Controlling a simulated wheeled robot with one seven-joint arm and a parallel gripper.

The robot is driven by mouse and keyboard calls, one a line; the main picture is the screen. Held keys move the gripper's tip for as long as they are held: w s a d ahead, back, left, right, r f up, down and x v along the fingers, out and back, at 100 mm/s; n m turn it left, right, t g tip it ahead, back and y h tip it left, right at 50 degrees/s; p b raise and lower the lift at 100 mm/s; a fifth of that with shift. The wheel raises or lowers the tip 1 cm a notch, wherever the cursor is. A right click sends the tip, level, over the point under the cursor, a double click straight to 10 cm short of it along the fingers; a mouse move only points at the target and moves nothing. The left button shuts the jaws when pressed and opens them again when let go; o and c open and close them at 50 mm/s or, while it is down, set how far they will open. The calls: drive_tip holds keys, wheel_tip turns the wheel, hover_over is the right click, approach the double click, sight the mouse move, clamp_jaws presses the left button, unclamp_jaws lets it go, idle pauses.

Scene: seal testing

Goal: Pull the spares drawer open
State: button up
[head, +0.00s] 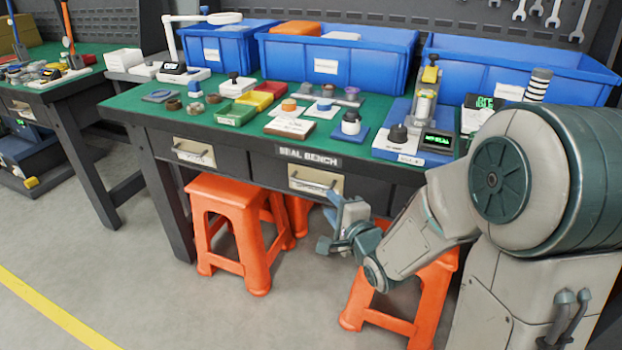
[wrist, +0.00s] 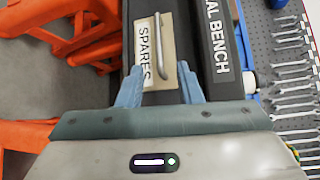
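The spares drawer is the dark drawer in the bench front with a cream plate (head: 316,181) and a bar handle. In the wrist view its plate reads SPARES (wrist: 147,60), and the grey metal handle (wrist: 158,45) runs lengthwise along it. The drawer looks shut, its front in line with the bench. My gripper (head: 329,219) is just in front of and below this drawer. In the wrist view my gripper (wrist: 162,78) has its two blue fingers apart, with nothing held between them. The near end of the handle lies between or just beyond the fingertips; contact cannot be told.
Orange stools (head: 238,230) stand under the bench, one (head: 405,295) beneath my arm. Another drawer (head: 194,152) is at the left, its label unreadable. The green bench top (head: 250,135) holds small parts, trays and blue bins (head: 335,60).

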sight(312, 185)
drive_tip(key=x, duration=0.4)
drive_tip(key=p+x, duration=0.1)
drive_tip(key=x, duration=0.3)
drive_tip(key=p+x, duration=0.1)
drive_tip(key=x, duration=0.3)
drive_tip(key=shift+w+a+f, duration=0.1)
drive_tip(key=shift+w+f, duration=0.15)
drive_tip(key=shift+f, duration=0.05)
clamp_jaws()
